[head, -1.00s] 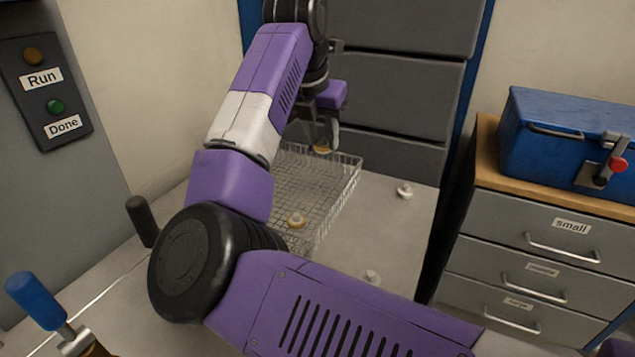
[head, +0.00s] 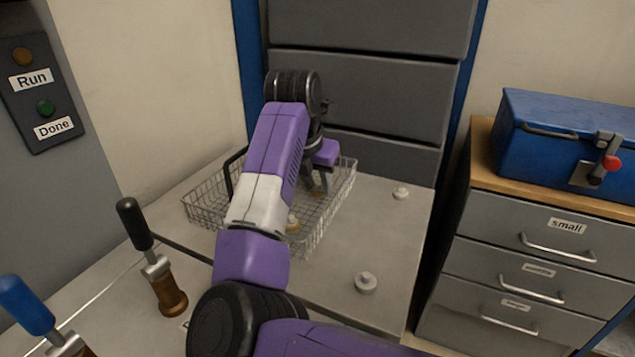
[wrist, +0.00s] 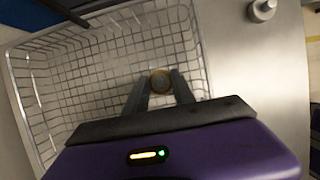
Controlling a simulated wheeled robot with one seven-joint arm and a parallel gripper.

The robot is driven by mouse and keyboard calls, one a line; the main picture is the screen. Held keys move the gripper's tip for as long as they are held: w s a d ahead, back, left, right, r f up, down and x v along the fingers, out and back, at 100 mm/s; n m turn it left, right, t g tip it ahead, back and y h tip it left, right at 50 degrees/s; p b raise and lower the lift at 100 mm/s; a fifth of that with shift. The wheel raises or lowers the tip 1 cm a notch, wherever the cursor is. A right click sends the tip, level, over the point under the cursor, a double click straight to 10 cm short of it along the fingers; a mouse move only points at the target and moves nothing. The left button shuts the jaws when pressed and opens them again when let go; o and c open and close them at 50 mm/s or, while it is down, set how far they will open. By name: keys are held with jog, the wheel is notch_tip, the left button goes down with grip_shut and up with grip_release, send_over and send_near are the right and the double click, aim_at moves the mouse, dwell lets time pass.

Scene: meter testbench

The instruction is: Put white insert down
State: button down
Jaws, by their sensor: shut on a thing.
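My gripper (head: 318,186) is low over the wire basket (head: 203,211), near its right end. It is shut on a small round insert, whose brass-coloured face (wrist: 160,76) shows between the fingertips in the wrist view; its white part is mostly hidden. The insert seems at or just above the basket floor; I cannot tell whether it touches.
The basket has a dark handle (head: 230,172). Levers (head: 150,250) stand at left. A blue toolbox (head: 560,135) sits on drawers.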

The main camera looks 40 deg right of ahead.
jog(key=shift+f, duration=0.15)
jog(key=c, duration=1)
grip_release()
jog(key=shift+c, duration=0.2)
jog(key=shift+r, duration=0.3)
jog(key=v, duration=1.1)
jog(key=shift+a+r+p, duration=0.2)
jog(key=shift+r+p, duration=0.15)
jog(key=shift+p, duration=0.05)
jog(key=shift+s, duration=0.2)
